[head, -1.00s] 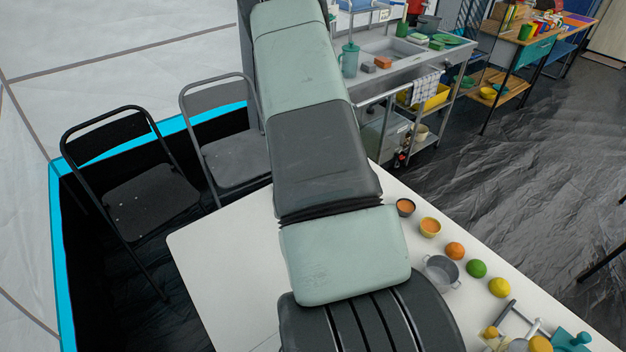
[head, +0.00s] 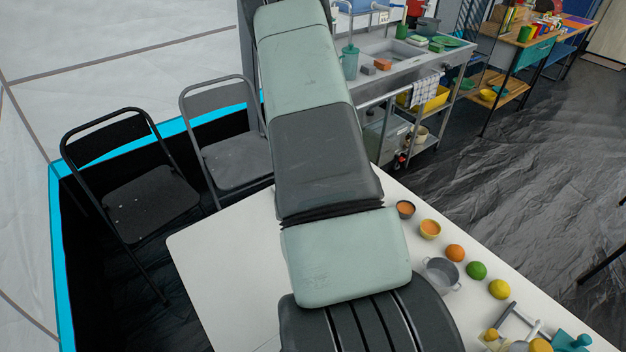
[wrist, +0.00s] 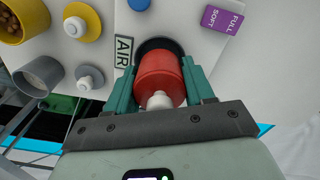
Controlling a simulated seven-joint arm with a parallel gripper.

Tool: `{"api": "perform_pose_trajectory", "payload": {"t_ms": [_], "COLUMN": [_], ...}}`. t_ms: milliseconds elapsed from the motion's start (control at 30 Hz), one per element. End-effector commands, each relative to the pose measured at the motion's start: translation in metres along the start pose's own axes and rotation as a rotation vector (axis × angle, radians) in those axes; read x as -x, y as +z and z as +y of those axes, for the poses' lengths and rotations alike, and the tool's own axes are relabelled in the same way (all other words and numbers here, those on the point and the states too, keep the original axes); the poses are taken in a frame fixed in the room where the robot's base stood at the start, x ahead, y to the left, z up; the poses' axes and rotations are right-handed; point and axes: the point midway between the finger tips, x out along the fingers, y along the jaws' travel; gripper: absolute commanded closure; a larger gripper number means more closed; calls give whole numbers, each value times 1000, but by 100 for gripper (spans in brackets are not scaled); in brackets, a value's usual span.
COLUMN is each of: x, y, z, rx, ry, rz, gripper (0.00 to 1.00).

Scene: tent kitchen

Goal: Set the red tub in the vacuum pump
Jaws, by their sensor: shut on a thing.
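The red tub (wrist: 160,78) is between the teal fingers of my gripper (wrist: 161,88) in the wrist view, with a white knob on its near end. My gripper is shut on it from both sides. The tub's far end is at a round black ring (wrist: 158,44) in a white panel (wrist: 200,45) that appears to be the vacuum pump. How deep the tub sits in the ring cannot be told. An AIR label (wrist: 123,51) is beside the left finger. In the head view my arm hides the work area and my gripper is out of sight.
A yellow cup (wrist: 14,33) and a grey cup (wrist: 40,76) stand left. The white table (head: 215,255) is clear at its left.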

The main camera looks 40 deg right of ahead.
Motion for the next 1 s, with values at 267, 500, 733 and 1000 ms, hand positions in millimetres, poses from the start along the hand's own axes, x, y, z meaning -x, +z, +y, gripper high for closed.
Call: {"api": "perform_pose_trajectory", "payload": {"t_ms": [267, 500, 733, 1000], "x": [-6, -11, -13, -8], "y": [0, 0, 0, 0], "z": [0, 0, 0, 1], "rx": [-1, -1, 0, 0], "ry": [1, 1, 1, 2], "rz": [0, 0, 0, 1], "gripper": [64, 64, 64, 64]}}
